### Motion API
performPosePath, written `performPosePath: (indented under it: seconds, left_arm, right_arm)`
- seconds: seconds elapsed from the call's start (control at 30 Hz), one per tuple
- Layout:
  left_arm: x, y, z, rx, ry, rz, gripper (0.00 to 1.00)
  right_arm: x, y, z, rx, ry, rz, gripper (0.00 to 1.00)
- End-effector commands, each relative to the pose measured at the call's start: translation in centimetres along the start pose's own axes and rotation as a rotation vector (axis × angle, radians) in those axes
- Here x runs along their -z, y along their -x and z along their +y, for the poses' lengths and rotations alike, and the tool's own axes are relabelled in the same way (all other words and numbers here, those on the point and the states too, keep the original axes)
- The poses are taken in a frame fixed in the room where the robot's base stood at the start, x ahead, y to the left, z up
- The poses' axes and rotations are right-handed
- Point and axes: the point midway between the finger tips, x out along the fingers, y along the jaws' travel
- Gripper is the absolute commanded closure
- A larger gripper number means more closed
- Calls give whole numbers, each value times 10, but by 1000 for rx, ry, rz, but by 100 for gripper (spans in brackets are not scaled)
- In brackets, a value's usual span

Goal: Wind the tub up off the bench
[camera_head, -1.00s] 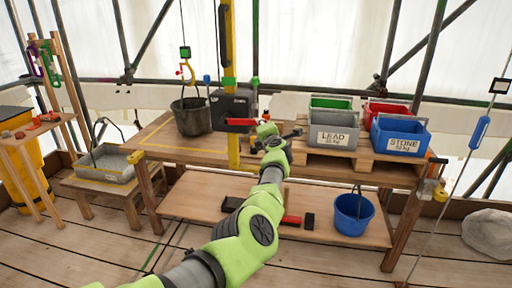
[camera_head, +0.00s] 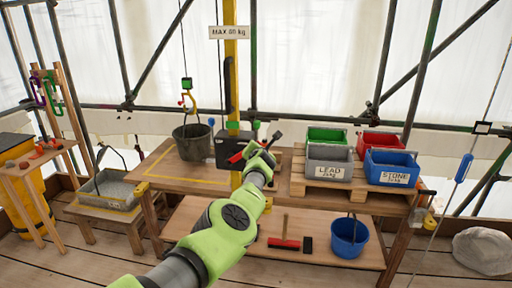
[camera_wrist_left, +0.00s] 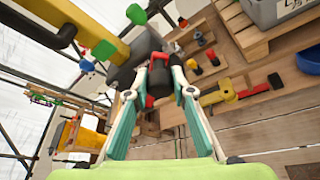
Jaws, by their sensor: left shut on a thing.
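The tub (camera_head: 192,144) is a dark bucket on the left part of the bench (camera_head: 170,176), upright, its base seemingly on the top. The winch (camera_head: 227,148) is a black box on a yellow post, with a red crank arm (camera_head: 237,157). My left gripper (camera_head: 264,152) is at the crank, right of the winch. In the left wrist view its fingers (camera_wrist_left: 160,88) close around the dark crank grip (camera_wrist_left: 158,76). My right gripper is out of view.
Grey, green, red and blue bins stand on a pallet (camera_head: 322,190) at the bench's right. A blue bucket (camera_head: 349,236) and a red-headed hammer (camera_head: 284,243) are on the lower shelf. A grey tray (camera_head: 108,188) sits on a low stand at left.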

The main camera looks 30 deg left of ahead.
Motion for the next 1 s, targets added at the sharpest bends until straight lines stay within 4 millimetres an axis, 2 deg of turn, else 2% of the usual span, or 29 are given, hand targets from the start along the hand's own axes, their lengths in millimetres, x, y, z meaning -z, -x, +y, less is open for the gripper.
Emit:
performPosePath:
  seconds: [0.03, 0.5, 0.53, 0.57, 1.0]
  left_arm:
    - [-2, 0, 8, -6, 5, 0, 100]
    - [-1, -1, 7, -3, 14, 1, 100]
    - [-1, -1, 7, -3, 14, 1, 70]
    - [-1, 0, 7, -3, 14, 1, 62]
    - [-5, 1, 6, 0, 17, -2, 60]
  right_arm:
    - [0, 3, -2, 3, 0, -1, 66]
    - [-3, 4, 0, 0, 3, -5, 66]
    - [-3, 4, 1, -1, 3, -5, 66]
    - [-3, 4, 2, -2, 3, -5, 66]
    - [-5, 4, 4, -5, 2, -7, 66]
